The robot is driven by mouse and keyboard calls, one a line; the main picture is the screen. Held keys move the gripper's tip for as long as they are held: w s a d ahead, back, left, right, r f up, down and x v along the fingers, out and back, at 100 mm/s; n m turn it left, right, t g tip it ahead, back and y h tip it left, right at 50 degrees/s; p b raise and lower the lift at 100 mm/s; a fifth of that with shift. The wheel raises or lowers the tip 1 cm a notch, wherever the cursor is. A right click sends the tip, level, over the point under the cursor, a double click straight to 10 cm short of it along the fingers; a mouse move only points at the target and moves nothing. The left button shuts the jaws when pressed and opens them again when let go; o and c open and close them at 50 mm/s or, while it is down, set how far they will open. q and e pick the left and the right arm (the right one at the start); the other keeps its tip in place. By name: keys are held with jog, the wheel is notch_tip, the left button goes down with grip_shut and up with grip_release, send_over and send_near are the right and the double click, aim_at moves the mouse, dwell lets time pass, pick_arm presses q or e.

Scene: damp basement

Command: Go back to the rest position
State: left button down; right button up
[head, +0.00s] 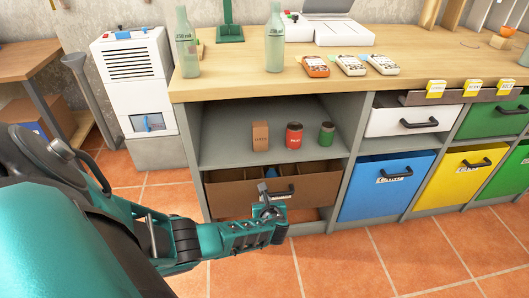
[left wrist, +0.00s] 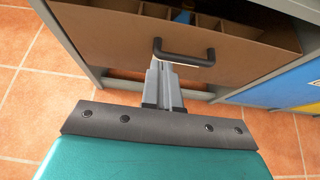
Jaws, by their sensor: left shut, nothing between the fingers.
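My left gripper (head: 268,208) is shut with nothing between its fingers. It is in front of a brown drawer (head: 228,198) low in the workbench. In the left wrist view the fingers (left wrist: 160,66) point at the drawer front, close to the left end of its black handle (left wrist: 190,58). I cannot tell whether they touch it. The drawer stands partly open, and its dividers and a small blue thing (head: 271,172) show inside. My right gripper is in neither view.
The workbench top (head: 430,62) holds bottles and several handheld devices. A box and two cans stand on the shelf (head: 225,150) above the drawer. Blue bin (head: 375,195) and yellow bin (head: 455,182) are to the right. A white dehumidifier (head: 135,85) stands left. Tiled floor is clear in front.

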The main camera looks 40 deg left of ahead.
pick_arm(q)
jog(key=s+d+r+n+h+p, duration=0.2)
jog(key=s+d+n+h+p, duration=0.25)
jog(key=d, duration=0.45)
jog(key=s+d+r+n+h+p, duration=0.1)
jog(key=s+d+n+h+p, duration=0.15)
jog(key=s+d+n, duration=0.4)
jog(key=s+d+r+n+t+h+p, duration=0.1)
jog(key=s+d+r+n+h+p, duration=0.1)
jog(key=r+n, duration=0.4)
jog(key=s+d+r+n+t+h+p, duration=0.2)
jog(key=s+d+r+n, duration=0.2)
jog(key=r, duration=0.8)
jog(key=shift+s+d+r+n+p, duration=0.15)
jog(key=shift+s+d+n+p, duration=0.35)
jog(key=shift+n, duration=0.7)
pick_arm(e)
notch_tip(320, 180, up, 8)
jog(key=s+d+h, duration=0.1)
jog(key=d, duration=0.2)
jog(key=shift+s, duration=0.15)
pick_arm(q)
jog(key=shift+w+d, duration=0.1)
jog(key=shift+w, duration=0.05)
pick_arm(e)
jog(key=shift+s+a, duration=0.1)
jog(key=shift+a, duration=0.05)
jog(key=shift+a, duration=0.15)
